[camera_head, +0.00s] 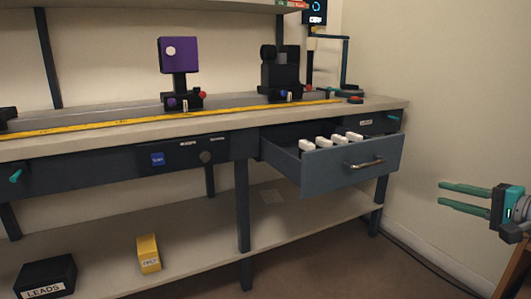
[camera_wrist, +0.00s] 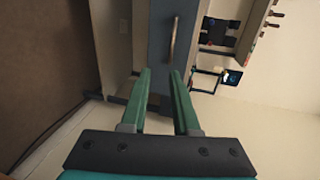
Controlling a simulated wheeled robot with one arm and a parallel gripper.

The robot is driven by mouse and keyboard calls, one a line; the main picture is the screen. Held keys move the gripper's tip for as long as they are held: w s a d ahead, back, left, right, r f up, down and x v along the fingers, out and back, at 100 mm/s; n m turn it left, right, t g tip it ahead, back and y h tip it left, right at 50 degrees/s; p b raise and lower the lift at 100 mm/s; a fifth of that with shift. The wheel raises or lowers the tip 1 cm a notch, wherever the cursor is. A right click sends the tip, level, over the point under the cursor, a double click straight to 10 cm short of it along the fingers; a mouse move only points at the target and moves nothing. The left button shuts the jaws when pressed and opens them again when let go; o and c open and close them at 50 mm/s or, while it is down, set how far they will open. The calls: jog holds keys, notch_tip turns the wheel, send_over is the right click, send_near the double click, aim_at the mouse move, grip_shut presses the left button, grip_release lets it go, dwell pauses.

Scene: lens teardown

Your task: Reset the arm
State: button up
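My gripper (camera_head: 465,198) is at the right of the head view, in free air to the right of the workbench and apart from it. Its two long green fingers point left and are parted, with nothing between them. In the wrist view my gripper (camera_wrist: 160,80) also shows open and empty. Beyond the fingertips is the grey-blue front of an open drawer (camera_wrist: 159,45) with a metal handle (camera_wrist: 172,40). In the head view this drawer (camera_head: 335,177) is pulled out from the bench, its handle (camera_head: 366,164) on the front.
Several white blocks (camera_head: 322,142) sit in the drawer. On the bench top (camera_head: 233,113) stand a purple device (camera_head: 179,56), a black device (camera_head: 280,75) and a yellow rule (camera_head: 120,121). A yellow box (camera_head: 148,254) and a LEADS box (camera_head: 46,278) are on the lower shelf. Walls are close at right.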

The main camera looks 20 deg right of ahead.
jog(key=w+a+f+n+g+y+p, duration=0.25)
jog(key=w+a+n+g, duration=0.2)
jog(key=a, duration=1.05)
jog(key=w+a+f+n+g+y+p, duration=0.1)
jog(key=w+a+n+g+y+p, duration=0.35)
jog(key=a, duration=1.05)
jog(key=s+a+f+n+g+h+p, duration=0.3)
jog(key=s+a+f+n+g+h, duration=0.3)
jog(key=s+a, duration=0.65)
jog(key=s+d+f+n+g+h+p, duration=0.1)
jog(key=s+f+n+g+h, duration=0.1)
jog(key=s, duration=0.4)
jog(key=shift+s+d+p, duration=0.2)
jog(key=shift+s+p, duration=0.1)
jog(key=shift+s, duration=0.1)
